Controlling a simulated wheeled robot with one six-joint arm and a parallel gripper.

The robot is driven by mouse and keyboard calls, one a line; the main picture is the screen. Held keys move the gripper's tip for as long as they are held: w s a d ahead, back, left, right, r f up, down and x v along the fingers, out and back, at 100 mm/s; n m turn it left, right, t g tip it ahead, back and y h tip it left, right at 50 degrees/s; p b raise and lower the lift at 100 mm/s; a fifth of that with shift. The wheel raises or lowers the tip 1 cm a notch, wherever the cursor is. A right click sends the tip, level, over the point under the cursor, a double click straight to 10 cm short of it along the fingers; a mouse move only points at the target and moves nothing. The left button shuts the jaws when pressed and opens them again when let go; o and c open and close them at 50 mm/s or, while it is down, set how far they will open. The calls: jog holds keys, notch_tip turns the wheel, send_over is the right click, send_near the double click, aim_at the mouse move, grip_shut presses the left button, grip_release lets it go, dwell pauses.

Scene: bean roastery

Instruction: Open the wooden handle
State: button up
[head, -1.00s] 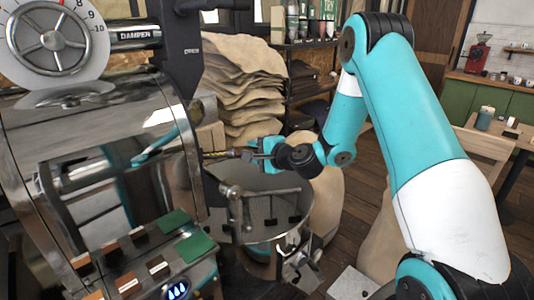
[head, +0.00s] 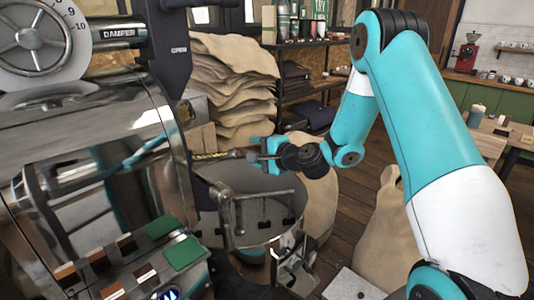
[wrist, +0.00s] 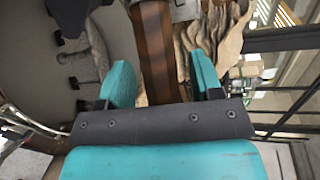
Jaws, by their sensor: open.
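The wooden handle (wrist: 153,45) is a dark brown bar. In the wrist view it runs down from the top edge to between the two teal fingers of my gripper (wrist: 162,78), with a gap on each side. In the head view the handle (head: 214,156) sticks out sideways from the roaster's front (head: 172,150), above the round cooling bin. My gripper (head: 258,150) is at its right-hand end and is open. The handle's near end is hidden by the gripper body in the wrist view.
The round metal bin (head: 250,233) with a stirring arm (head: 262,196) lies below the handle. Stacked sacks (head: 240,85) stand behind, beside a shelf (head: 310,65). A full sack (head: 385,235) is on the floor at right. Control buttons (head: 185,252) are at lower left.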

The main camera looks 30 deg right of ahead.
jog(key=b+v, duration=1.2)
jog(key=v, duration=0.5)
jog(key=shift+s, duration=0.15)
dwell(0.3)
